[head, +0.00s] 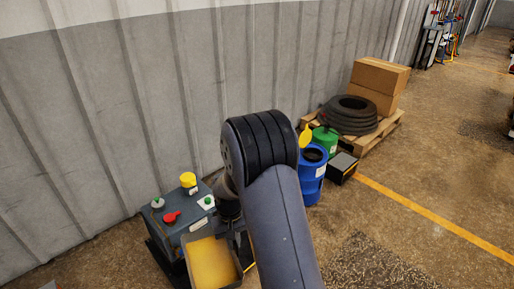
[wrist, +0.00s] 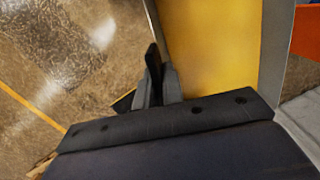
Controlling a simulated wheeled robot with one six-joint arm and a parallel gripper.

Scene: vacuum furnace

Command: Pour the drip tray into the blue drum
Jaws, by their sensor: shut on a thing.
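The drip tray (head: 211,264) is a shallow grey tray with yellow inside, at the bottom of the head view beside a grey-blue machine unit. Its yellow inside also fills the middle of the wrist view (wrist: 212,50). My gripper (wrist: 155,72) is shut on the tray's grey edge; in the head view my own arm mostly hides it. The blue drum (head: 311,180) stands upright by the wall, right of my arm, with a dark open top. The tray is apart from the drum, and my arm lies between them in the picture.
The machine unit (head: 175,219) has yellow, red and green knobs. A green drum (head: 326,139), a yellow object (head: 305,136) and a black box (head: 343,167) crowd the blue drum. Tyres (head: 349,114) and cardboard boxes (head: 378,82) sit on a pallet. Floor at right is clear.

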